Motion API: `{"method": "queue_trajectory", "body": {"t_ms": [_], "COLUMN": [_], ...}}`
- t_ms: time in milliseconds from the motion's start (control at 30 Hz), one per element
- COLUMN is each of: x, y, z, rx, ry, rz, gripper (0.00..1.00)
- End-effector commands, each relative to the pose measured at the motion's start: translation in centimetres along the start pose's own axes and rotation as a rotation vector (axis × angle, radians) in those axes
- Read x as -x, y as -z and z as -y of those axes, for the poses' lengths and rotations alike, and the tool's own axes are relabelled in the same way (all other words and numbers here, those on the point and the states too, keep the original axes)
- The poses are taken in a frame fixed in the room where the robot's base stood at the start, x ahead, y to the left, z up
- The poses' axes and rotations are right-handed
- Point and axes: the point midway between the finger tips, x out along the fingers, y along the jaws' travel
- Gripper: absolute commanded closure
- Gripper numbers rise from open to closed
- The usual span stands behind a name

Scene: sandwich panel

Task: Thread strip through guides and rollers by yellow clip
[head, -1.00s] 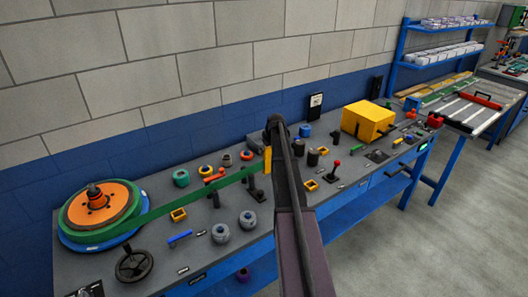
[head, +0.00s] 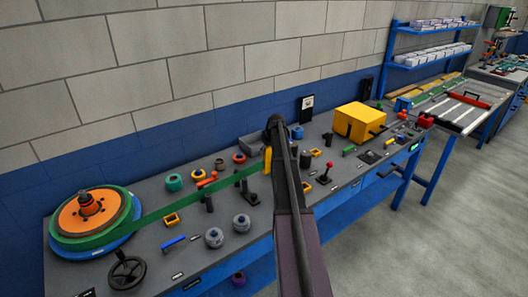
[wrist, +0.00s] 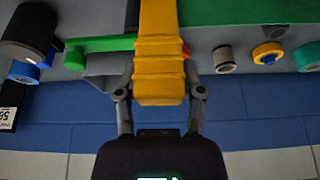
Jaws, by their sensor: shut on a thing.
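The green strip (head: 190,198) runs from the orange-centred spool (head: 92,212) at the left, rising to the right above the bench. Its right end meets the yellow clip (head: 267,160), just left of my dark arm in the head view. In the wrist view the ribbed yellow clip (wrist: 157,60) stands between the fingers of my gripper (wrist: 160,92), which is shut on it. The wide green strip (wrist: 250,11) also shows at upper right there. Grey and black rollers (head: 242,222) stand on the bench below the strip. My arm hides part of the bench behind it.
A yellow box (head: 360,122) stands on the bench to the right, with a red-knobbed lever (head: 326,174) in front of it. A black handwheel (head: 127,270) is at front left. The block wall (head: 180,60) closes the back; open floor (head: 430,230) lies right.

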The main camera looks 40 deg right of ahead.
Motion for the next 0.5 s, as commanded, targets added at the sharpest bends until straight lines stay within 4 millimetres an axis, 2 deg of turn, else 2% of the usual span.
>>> {"method": "queue_trajectory", "body": {"t_ms": [200, 500], "x": [-0.01, 0.0], "y": [0.05, 0.01], "z": [-0.96, -1.23], "rx": [0.0, 0.0], "ry": [-0.001, 0.0], "rz": [0.0, 0.0], "gripper": [1.0, 1.0]}}
